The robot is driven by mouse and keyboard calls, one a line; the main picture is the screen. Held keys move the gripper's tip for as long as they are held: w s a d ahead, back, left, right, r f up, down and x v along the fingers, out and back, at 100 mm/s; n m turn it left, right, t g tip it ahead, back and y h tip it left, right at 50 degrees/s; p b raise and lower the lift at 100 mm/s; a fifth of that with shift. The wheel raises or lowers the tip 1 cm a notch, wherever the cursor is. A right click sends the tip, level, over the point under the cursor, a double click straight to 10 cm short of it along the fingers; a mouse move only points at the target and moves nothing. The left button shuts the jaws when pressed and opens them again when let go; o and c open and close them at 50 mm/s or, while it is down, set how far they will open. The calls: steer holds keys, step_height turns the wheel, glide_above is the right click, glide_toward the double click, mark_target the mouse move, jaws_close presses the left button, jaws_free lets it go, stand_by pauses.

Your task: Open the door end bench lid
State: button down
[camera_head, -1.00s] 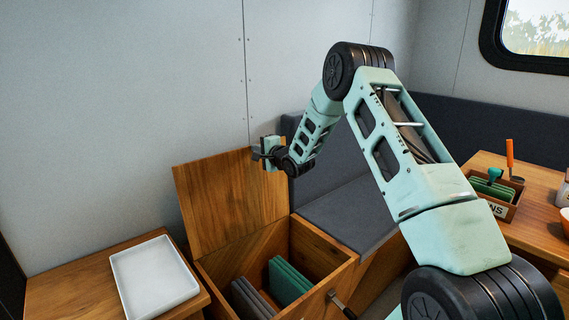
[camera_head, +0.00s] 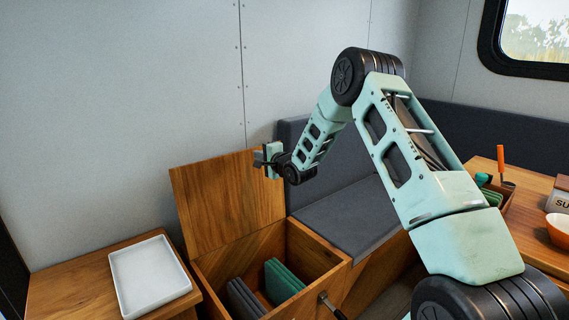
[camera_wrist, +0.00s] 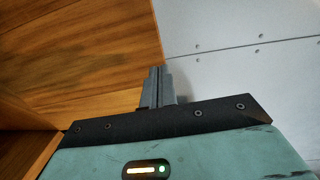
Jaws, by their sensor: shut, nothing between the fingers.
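The wooden bench lid (camera_head: 229,203) stands raised, close to upright, behind the open bench box (camera_head: 335,272) in the head view. My gripper (camera_head: 259,158) is at the lid's upper right corner in the head view. In the wrist view my gripper (camera_wrist: 156,72) is shut and empty, its fingers close to the edge of the lid (camera_wrist: 90,55). I cannot tell if they touch it.
A white tray (camera_head: 118,285) sits on a wooden top at the left. A grey cushion (camera_head: 345,215) lies right of the box. A table (camera_head: 535,205) with an orange bowl (camera_head: 558,230) is at the right. The grey wall (camera_head: 120,110) is behind the lid.

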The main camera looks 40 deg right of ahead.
steer(key=s, duration=0.9)
steer(key=shift+d+r+p, duration=0.15)
steer(key=shift+r+p, duration=0.25)
steer(key=shift+p, duration=0.05)
steer(key=s+a+n+g+y, duration=0.1)
steer(key=a+n+g, duration=0.15)
steer(key=a, duration=0.45)
steer(key=s+a+n+g+y, duration=0.15)
steer(key=a+n, duration=0.25)
steer(key=a, duration=0.4)
steer(key=s+a+n+g, duration=0.5)
steer(key=s+a+n, duration=0.2)
steer(key=s+a, duration=0.55)
steer(key=s+a+n+g+h, duration=0.1)
steer(key=s+a+n+g, duration=0.2)
steer(key=s, duration=0.7)
steer(key=s+a+r+n+g+h, duration=0.15)
steer(key=s+n, duration=0.35)
steer(key=s, duration=0.5)
steer(key=s+a+n+g, duration=0.2)
steer(key=s+n+g, duration=0.2)
steer(key=s, duration=0.6)
step_height(320, 180, up, 20)
steer(key=p, duration=2)
steer(key=shift+w+d+r+p, duration=0.15)
steer(key=shift+w+r+p, duration=0.05)
steer(key=shift+p, duration=0.2)
steer(key=shift+t, duration=0.25)
